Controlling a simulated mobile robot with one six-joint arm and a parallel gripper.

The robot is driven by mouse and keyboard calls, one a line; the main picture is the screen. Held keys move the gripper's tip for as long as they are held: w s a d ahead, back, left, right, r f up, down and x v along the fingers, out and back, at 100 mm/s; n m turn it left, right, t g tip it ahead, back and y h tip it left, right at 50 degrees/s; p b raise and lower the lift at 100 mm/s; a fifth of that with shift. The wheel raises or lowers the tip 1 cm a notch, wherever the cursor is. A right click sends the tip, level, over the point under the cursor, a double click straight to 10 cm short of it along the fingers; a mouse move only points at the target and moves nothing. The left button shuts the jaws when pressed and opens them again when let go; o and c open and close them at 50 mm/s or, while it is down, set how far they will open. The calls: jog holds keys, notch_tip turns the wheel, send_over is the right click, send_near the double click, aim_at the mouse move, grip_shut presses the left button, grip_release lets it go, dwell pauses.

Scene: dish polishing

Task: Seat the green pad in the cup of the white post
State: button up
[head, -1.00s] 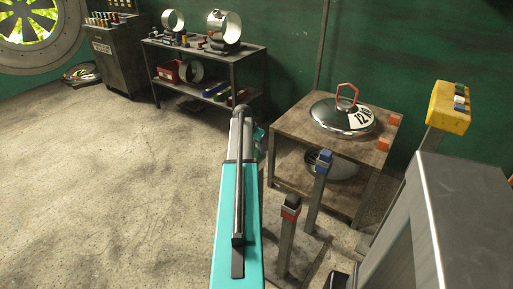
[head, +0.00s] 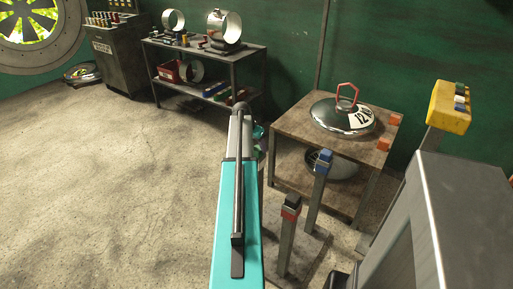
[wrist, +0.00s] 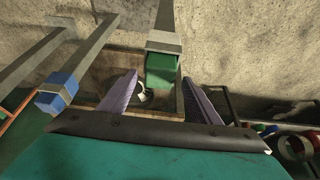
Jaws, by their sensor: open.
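In the wrist view the green pad (wrist: 161,72) shows at the end of the white post, against its pale cup (wrist: 163,42). How deep it sits in the cup cannot be told. My gripper (wrist: 159,80) is open, with one purple finger on either side of the pad and a visible gap at each. In the head view my arm hides the white post and most of the gripper.
A blue-topped post (head: 322,163) and a red-topped post (head: 289,207) stand right of my arm. Behind them is a low table (head: 285,128) with a domed lid (head: 343,116). A yellow holder (head: 450,106) stands at right. The floor at left is clear.

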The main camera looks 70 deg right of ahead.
jog(key=v, duration=1)
jog(key=shift+r, duration=0.25)
jog(key=shift+a, duration=0.1)
dwell(0.3)
